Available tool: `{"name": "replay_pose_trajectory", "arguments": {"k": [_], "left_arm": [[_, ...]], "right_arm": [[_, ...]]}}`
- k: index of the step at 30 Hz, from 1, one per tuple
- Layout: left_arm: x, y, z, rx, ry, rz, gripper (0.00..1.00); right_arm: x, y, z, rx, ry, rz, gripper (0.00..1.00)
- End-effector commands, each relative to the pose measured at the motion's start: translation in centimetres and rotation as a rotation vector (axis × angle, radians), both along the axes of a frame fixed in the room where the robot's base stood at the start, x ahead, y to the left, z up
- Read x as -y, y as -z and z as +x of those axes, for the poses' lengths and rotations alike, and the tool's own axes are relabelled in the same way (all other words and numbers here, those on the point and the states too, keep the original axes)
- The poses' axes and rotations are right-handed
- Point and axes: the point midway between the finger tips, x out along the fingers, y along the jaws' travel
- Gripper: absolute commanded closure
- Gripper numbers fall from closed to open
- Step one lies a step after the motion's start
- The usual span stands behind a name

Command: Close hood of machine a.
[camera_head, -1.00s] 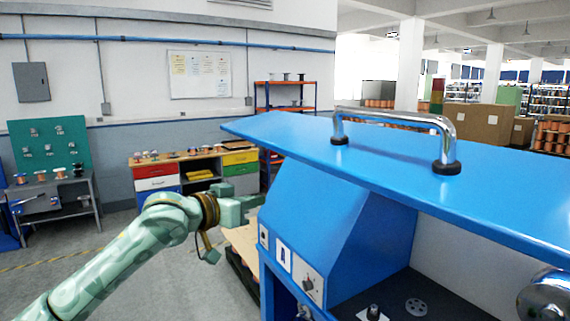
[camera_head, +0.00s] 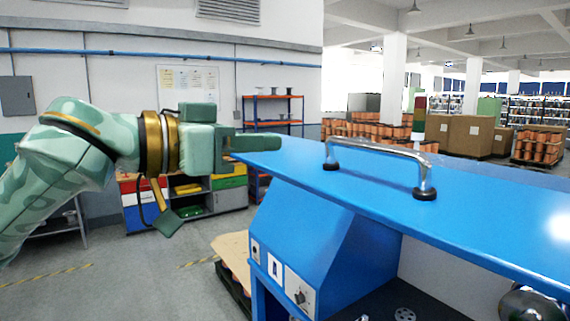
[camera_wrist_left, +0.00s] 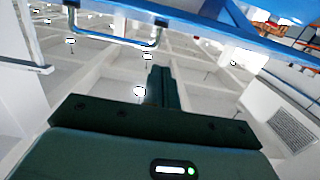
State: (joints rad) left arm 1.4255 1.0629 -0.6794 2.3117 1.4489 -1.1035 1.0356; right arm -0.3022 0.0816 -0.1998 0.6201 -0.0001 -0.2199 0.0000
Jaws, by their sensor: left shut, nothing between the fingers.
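Machine a is a blue machine (camera_head: 305,245) at the lower right of the head view. Its blue hood (camera_head: 460,210) is raised, a wide flat panel above the open interior. A chrome handle (camera_head: 380,150) stands on the hood; it also shows at the upper left of the left wrist view (camera_wrist_left: 115,40). My left gripper (camera_head: 278,142) is shut and empty, its fingers pointing right at the hood's far left corner. In the head view its tips overlap the hood's edge; I cannot tell if they touch. My right gripper is not in view.
A control panel (camera_head: 290,285) is on the machine's left side. A drawer cabinet (camera_head: 215,190) and a shelf rack (camera_head: 272,110) stand behind, along the wall. Grey floor (camera_head: 150,275) is free at lower left. Cardboard boxes (camera_head: 470,135) stand far behind the hood.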

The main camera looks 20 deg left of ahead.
Motion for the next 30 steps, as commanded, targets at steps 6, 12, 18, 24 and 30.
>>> {"name": "replay_pose_trajectory", "arguments": {"k": [6, 12, 18, 24, 30], "left_arm": [[2.3, 1.3, 2.9, -0.004, 0.000, 0.001, 1.00], [2.5, 3.7, 3.2, -0.002, 0.000, 0.000, 1.00], [2.5, 4.2, 3.3, 0.000, 0.000, 0.000, 1.00], [2.5, 4.2, 3.3, 0.000, 0.000, 0.000, 1.00], [2.5, 4.8, 3.5, 0.005, 0.001, -0.005, 1.00]], "right_arm": [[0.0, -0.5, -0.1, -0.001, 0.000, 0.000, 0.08], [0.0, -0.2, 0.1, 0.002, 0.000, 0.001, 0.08], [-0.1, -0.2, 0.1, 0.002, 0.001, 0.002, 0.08], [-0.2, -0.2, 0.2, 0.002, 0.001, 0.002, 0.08], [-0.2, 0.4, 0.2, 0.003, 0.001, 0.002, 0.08]]}}
